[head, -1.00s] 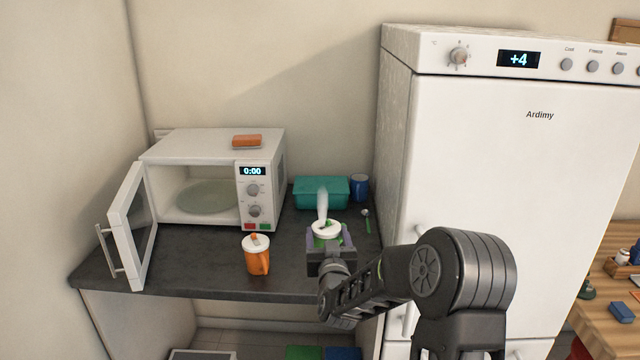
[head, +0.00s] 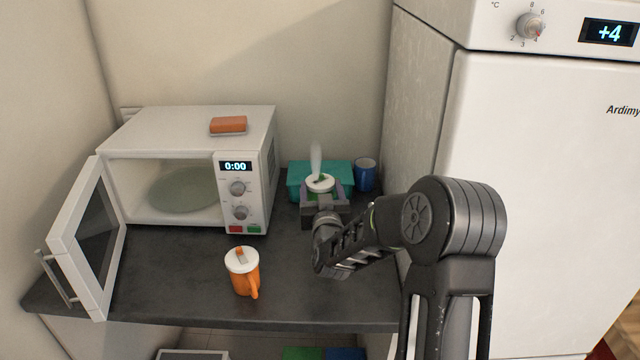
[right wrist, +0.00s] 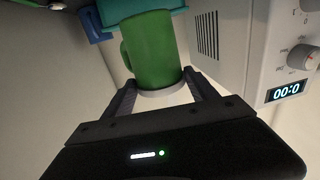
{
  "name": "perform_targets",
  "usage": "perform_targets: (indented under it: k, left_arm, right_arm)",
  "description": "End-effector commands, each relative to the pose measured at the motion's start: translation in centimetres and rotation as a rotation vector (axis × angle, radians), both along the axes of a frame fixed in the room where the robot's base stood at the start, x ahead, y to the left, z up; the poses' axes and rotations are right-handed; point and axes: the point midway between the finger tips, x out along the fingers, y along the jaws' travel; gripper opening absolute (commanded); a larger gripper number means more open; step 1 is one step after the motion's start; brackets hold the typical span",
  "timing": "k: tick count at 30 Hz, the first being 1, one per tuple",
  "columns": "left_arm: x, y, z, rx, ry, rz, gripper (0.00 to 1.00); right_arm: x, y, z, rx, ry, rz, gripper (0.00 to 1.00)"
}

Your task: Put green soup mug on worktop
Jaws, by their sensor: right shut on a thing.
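The green soup mug has a white lid (head: 320,183) with a white plume rising from it in the head view. My right gripper (head: 322,196) is shut on it over the back right of the dark worktop (head: 185,275). In the right wrist view the green mug body (right wrist: 152,48) sits between the two fingers (right wrist: 163,95), its handle to the left. The gripper hides the mug's lower part in the head view, so I cannot tell whether it touches the worktop. My left gripper is not in view.
A white microwave (head: 247,213) with its door (head: 88,238) open stands left, an orange sponge-like block (head: 228,125) on top. An orange lidded mug (head: 243,272) stands in front. A teal box (head: 300,180) and blue mug (head: 365,174) are behind the gripper. A fridge (head: 540,200) bounds the right.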

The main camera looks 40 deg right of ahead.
Motion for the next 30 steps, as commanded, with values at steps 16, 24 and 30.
perform_targets:
  k: [16,24,30]
  left_arm:
    - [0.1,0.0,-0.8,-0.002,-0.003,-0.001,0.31]
    - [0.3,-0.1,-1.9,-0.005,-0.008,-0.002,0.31]
    - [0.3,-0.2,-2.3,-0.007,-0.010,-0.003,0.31]
  right_arm:
    - [0.0,0.0,-1.9,0.000,-0.001,0.000,0.00]
    - [0.0,0.0,-4.8,-0.001,-0.002,0.000,0.00]
    - [0.0,0.0,-6.3,-0.002,-0.003,0.001,0.00]
